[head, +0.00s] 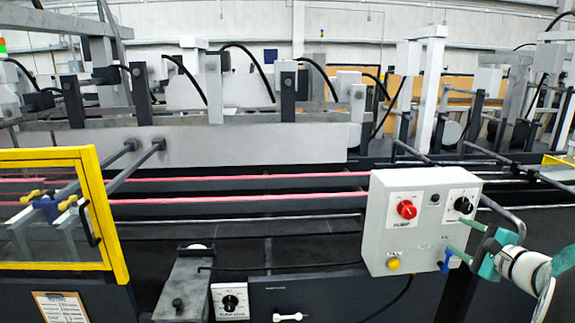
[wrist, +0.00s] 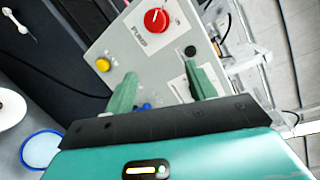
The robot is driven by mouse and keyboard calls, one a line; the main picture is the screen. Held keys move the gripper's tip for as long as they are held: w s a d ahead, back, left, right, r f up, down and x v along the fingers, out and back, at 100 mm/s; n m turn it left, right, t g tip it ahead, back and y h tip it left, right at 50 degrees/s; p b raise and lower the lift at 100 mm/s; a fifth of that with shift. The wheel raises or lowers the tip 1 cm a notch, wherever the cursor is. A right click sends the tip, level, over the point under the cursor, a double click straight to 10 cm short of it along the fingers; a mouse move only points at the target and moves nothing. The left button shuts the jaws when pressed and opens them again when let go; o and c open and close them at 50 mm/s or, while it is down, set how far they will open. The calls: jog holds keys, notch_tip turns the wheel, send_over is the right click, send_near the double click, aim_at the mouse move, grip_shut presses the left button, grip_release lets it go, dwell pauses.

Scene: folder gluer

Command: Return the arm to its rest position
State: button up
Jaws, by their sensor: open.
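My gripper (head: 456,234) is at the lower right of the head view, in front of the right part of a light grey control box (head: 383,222). Its two green fingers are apart, with nothing seen between them. In the wrist view my gripper (wrist: 160,68) also stands open, its fingers pointing at the face of the box (wrist: 125,42). The box carries a red knob (head: 406,209) labelled PUMP, a black knob (head: 463,205), a yellow button (head: 393,264) and a blue switch (head: 445,261). I cannot tell whether the fingertips touch the box.
A yellow-framed clear guard door (head: 121,215) stands at the left. Pink belts (head: 250,199) run across the dark machine. A lower box with a black knob (head: 230,301) and a drawer front with a white handle (head: 288,317) are below. A clipboard (head: 62,307) hangs at bottom left.

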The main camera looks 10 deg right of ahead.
jog(key=s+a+f+n+g+y, duration=0.15)
jog(key=a+n+g, duration=0.3)
jog(key=a, duration=0.95)
jog(key=s+a+n+g+y, duration=0.35)
jog(key=a+n, duration=0.25)
jog(key=a, duration=0.9)
jog(key=s+a+f+n+g+h, duration=0.2)
jog(key=s+a+n+h, duration=0.5)
jog(key=s+n, duration=0.4)
jog(key=shift+s+a+f+g, duration=0.3)
jog(key=shift+s+f, duration=0.3)
jog(key=shift+s, duration=0.45)
